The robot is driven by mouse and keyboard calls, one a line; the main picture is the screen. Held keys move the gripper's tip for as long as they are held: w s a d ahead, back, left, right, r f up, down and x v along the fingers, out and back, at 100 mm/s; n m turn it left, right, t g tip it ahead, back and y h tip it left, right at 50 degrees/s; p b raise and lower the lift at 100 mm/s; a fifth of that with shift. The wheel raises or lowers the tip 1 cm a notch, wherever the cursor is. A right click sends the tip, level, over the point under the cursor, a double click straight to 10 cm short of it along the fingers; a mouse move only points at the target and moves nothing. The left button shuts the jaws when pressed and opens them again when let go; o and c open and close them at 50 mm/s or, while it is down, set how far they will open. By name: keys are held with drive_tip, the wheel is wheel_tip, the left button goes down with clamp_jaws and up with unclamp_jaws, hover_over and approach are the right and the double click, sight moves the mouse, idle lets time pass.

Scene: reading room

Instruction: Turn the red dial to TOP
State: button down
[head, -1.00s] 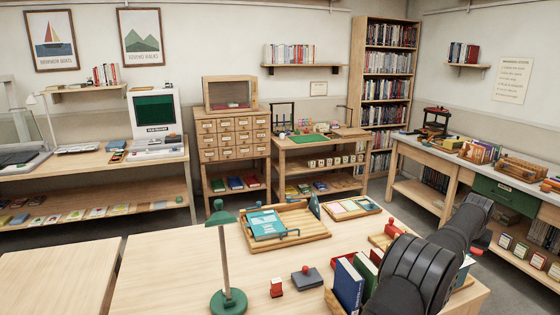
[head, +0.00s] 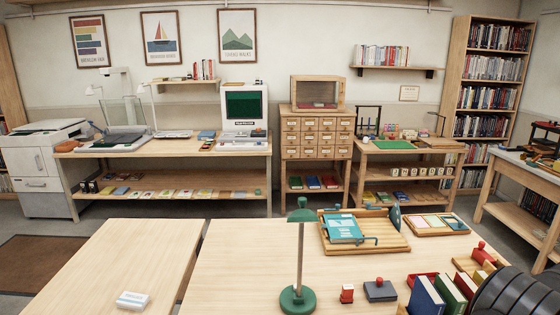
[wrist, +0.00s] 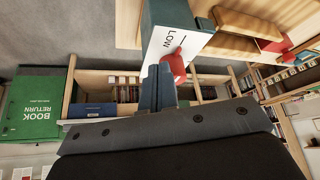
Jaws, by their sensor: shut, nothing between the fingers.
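The red dial (wrist: 175,66) shows in the wrist view, on the white face (wrist: 182,42) of a dark green box (wrist: 168,13). The word LOW and a short black line are printed on that face; I cannot read any TOP mark. My gripper (wrist: 158,70) is shut and empty, its fingertips just left of and below the dial, overlapping the face's lower edge in the picture. I cannot tell whether they touch the dial. The head view does not show the dial or my gripper; only my dark arm shows at its lower right.
In the wrist view, a green book return box (wrist: 35,105) is at the left and wooden shelving is behind the fingers. In the head view, a green lamp (head: 298,298), a wooden tray (head: 385,240) and upright books (head: 427,295) stand on the near table.

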drive_tip(key=shift+w+d, duration=0.1)
drive_tip(key=shift+w, duration=0.1)
idle(0.3)
drive_tip(key=shift+w, duration=0.2)
drive_tip(key=shift+w+a, duration=0.4)
drive_tip(key=shift+a, duration=0.05)
drive_tip(key=shift+w, duration=0.1)
drive_tip(key=shift+w+a, duration=0.1)
drive_tip(key=shift+w, duration=0.25)
drive_tip(key=shift+a, duration=0.15)
drive_tip(key=shift+s+a, duration=0.1)
drive_tip(key=shift+a, duration=0.15)
wheel_tip(320, 180, up, 6)
idle(0.6)
drive_tip(key=shift+s, duration=0.1)
